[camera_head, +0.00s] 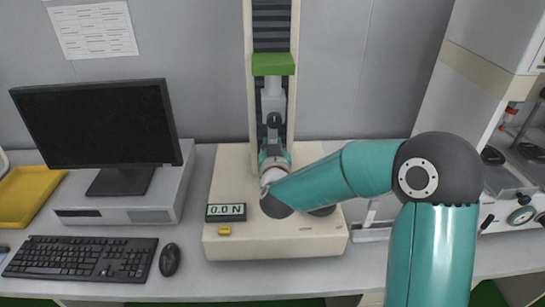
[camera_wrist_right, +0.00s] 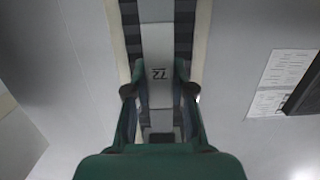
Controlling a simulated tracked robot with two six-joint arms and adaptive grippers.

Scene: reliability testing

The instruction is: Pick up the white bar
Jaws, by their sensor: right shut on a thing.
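My right arm reaches to the tester's column in the head view, and my right gripper (camera_head: 273,148) is largely hidden by my own wrist. In the right wrist view my right gripper (camera_wrist_right: 159,92) has its two fingers closed on either side of a pale bar with a dark mark, which I take to be the white bar (camera_wrist_right: 157,50). The bar lies in line with the tester's column. I cannot make out the bar apart from the tester's parts in the head view. My left gripper is not in view.
The tester (camera_head: 225,177) has a green crosshead (camera_head: 273,64) above my gripper and a display (camera_head: 225,212) reading 0.0 N. A monitor (camera_head: 95,120), keyboard (camera_head: 80,257) and mouse (camera_head: 170,259) stand left, with a yellow tray (camera_head: 27,195). Another machine (camera_head: 490,75) stands right.

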